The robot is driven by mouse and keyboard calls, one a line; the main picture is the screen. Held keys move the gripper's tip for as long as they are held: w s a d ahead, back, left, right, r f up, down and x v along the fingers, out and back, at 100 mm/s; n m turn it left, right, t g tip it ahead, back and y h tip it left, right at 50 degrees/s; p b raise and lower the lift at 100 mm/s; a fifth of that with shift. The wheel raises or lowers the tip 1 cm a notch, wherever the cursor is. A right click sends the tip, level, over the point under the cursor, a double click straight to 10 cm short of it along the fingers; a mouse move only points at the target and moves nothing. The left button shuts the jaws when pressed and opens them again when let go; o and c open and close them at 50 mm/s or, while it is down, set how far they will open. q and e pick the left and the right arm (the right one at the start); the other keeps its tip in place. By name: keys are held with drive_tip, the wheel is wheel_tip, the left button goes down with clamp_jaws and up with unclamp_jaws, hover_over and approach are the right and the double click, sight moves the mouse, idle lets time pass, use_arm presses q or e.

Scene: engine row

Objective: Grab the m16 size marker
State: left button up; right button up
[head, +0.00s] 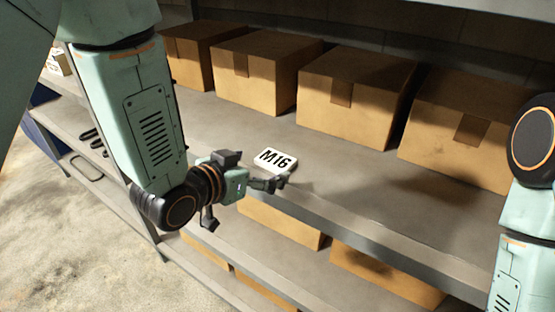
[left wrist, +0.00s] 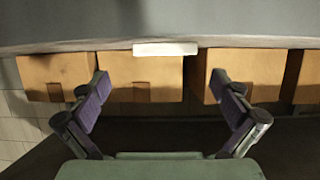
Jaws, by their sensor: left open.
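The M16 size marker (head: 274,161) is a small white block with black lettering, lying on the grey shelf near its front edge. In the left wrist view the marker (left wrist: 165,48) shows as a thin white strip at the top centre, ahead of the fingertips. My left gripper (head: 245,200) is open and empty, just in front of the shelf edge and close to the marker. One finger appears near the marker in the head view; contact cannot be told. In the left wrist view the two fingers (left wrist: 160,88) are spread wide with nothing between them. My right gripper is out of view.
Several cardboard boxes stand along the back of the shelf, including one (head: 355,95) behind the marker. The shelf (head: 325,185) is bare around the marker. A lower shelf holds more boxes (head: 280,222). Concrete floor (head: 70,245) lies at the left.

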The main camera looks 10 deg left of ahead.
sight(274, 160)
use_arm(q)
drive_tip(key=x, duration=0.2)
drive_tip(key=a+x, duration=0.1)
drive_tip(key=x, duration=0.1)
drive_tip(key=shift+w+d+f, duration=0.15)
drive_tip(key=shift+w+f, duration=0.05)
drive_tip(key=shift+w, duration=0.1)
drive_tip(key=shift+w+d+f, duration=0.1)
drive_tip(key=shift+w+d, duration=0.1)
drive_tip(key=shift+d, duration=0.05)
drive_tip(key=shift+s+d, duration=0.1)
drive_tip(key=shift+s, duration=0.05)
drive_tip(key=shift+c, duration=1)
drive_tip(key=shift+a, duration=0.2)
drive_tip(key=c, duration=0.5)
drive_tip(key=shift+d, duration=0.15)
drive_tip(key=c, duration=0.4)
drive_tip(key=shift+c, duration=0.5)
